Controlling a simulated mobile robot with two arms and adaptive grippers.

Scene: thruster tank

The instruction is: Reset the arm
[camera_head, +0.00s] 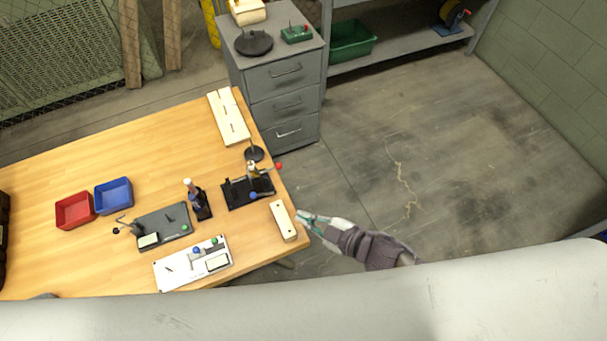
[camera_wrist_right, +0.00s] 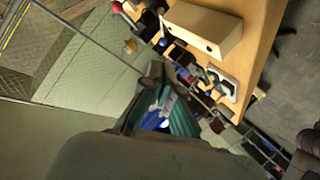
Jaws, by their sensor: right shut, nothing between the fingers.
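My right gripper (camera_head: 303,220) is at the right edge of the wooden table (camera_head: 70,173) in the head view, beside a cream block with holes (camera_head: 283,221). Its fingers are closed with nothing between them. In the right wrist view the green-padded fingers (camera_wrist_right: 158,92) are together, and the cream block (camera_wrist_right: 203,30) shows beyond them on the table. Whether the fingertips touch the block or table edge cannot be told. My left gripper is not in view.
On the table are a black fixture (camera_head: 247,190), a grey board (camera_head: 165,228), a white board (camera_head: 190,265), a red bin (camera_head: 75,211) and a blue bin (camera_head: 114,196). A grey drawer cabinet (camera_head: 285,90) stands behind. Floor to the right is clear.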

